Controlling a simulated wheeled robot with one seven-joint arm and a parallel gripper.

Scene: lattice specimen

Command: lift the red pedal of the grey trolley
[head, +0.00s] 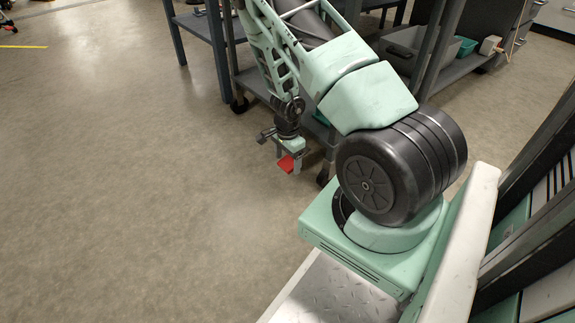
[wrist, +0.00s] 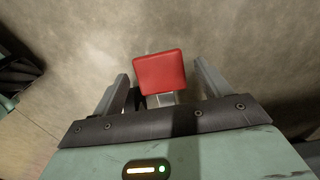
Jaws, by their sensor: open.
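The red pedal (head: 287,164) shows low near the trolley's wheels in the head view, at the end of my arm. In the wrist view the red pedal (wrist: 161,72) is a flat red pad on a short grey stem, lying between the two fingers. My gripper (head: 288,160) is around the pedal; in the wrist view my gripper (wrist: 163,82) has its fingers apart, with a gap on each side of the pad. The grey trolley (head: 262,82) stands behind my arm, partly hidden by it. Whether the pedal is up or down cannot be told.
A dark blue-grey table (head: 205,25) stands beside the trolley at the back. A grey bin (head: 425,48) sits on the shelf at the upper right. The concrete floor (head: 120,180) to the left is clear.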

